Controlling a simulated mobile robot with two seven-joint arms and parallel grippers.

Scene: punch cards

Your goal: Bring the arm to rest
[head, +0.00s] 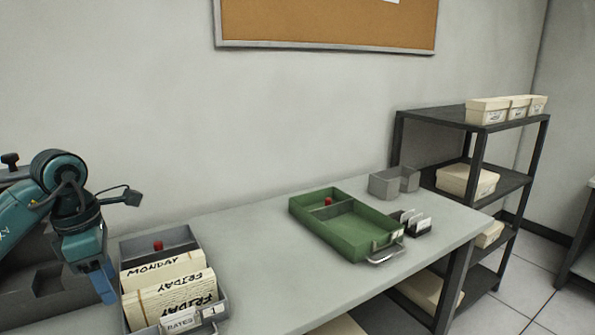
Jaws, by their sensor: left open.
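My left arm comes in from the left edge. Its teal wrist is above the table's left end, and the left gripper (103,282) points down just left of a grey card tray (187,238). The gripper is open; I see nothing held, though its far finger is hard to make out. A red block (158,246) shows at the tray's back. My right gripper is out of view.
A green tray (355,232) with a metal handle and a red piece (328,201) stands on the table (268,275). A small card holder (413,222) and grey bins (393,182) are nearby. A dark shelf (445,115) with boxes stands right. The table's middle is clear.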

